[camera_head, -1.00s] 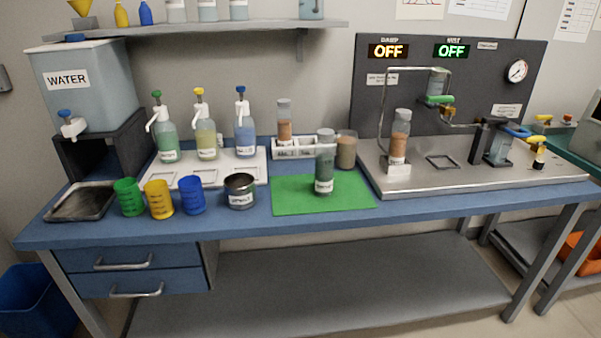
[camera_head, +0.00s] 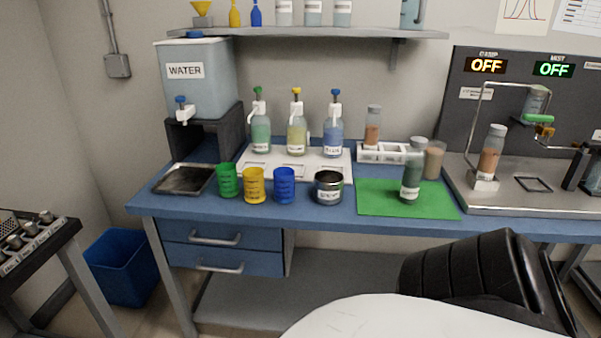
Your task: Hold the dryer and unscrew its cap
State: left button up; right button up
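No thing is labelled as the dryer, and I cannot tell which vessel it is. A clear cylinder with a grey cap and dark green contents (camera_head: 411,172) stands upright on the green mat (camera_head: 375,197). A similar cylinder (camera_head: 372,128) stands in a white rack behind the mat. All caps look on. Black and white parts of my own body fill the lower right. Neither gripper shows.
Green (camera_head: 228,180), yellow (camera_head: 253,186) and blue (camera_head: 285,186) cups and a dark round tin (camera_head: 328,188) stand along the bench front. Pump bottles, a water tank (camera_head: 197,80) and a jar of tan material (camera_head: 433,160) stand behind. A blue bin (camera_head: 120,268) is on the floor.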

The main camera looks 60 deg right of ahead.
aim_at(412, 174)
jog(key=u, duration=0.55)
jog(key=k, duration=1.55)
jog(key=z, duration=0.65)
